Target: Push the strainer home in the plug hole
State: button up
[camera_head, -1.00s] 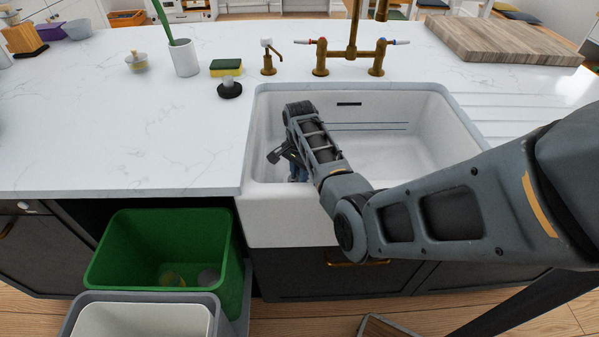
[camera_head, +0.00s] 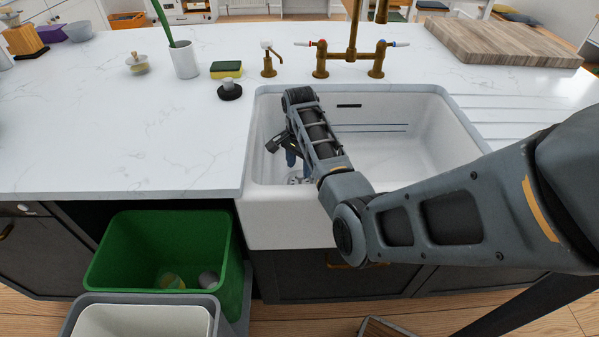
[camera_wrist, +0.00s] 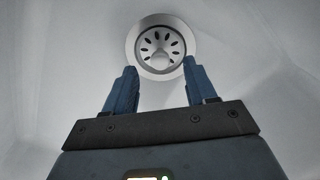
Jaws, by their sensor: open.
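The strainer (camera_wrist: 160,46) is a round metal disc with several dark slots and a small central knob. In the wrist view it lies within the pale ring of the plug hole (camera_wrist: 133,42) at the sink bottom; I cannot tell how deep it sits. In the head view a little of the metal (camera_head: 297,181) shows below my gripper. My gripper (camera_wrist: 160,75) has its two blue fingers apart, with nothing between them, just short of the strainer in the wrist view. In the head view my gripper (camera_head: 292,158) is inside the sink, partly hidden by my arm.
The white sink (camera_head: 430,135) has high walls around my gripper. Brass taps (camera_head: 348,55) stand behind it. A black plug (camera_head: 230,91), a sponge (camera_head: 226,69) and a white cup (camera_head: 184,59) are on the counter to the left. A green bin (camera_head: 165,250) stands below.

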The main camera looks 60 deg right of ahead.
aim_at(300, 175)
jog(key=shift+r, duration=1.65)
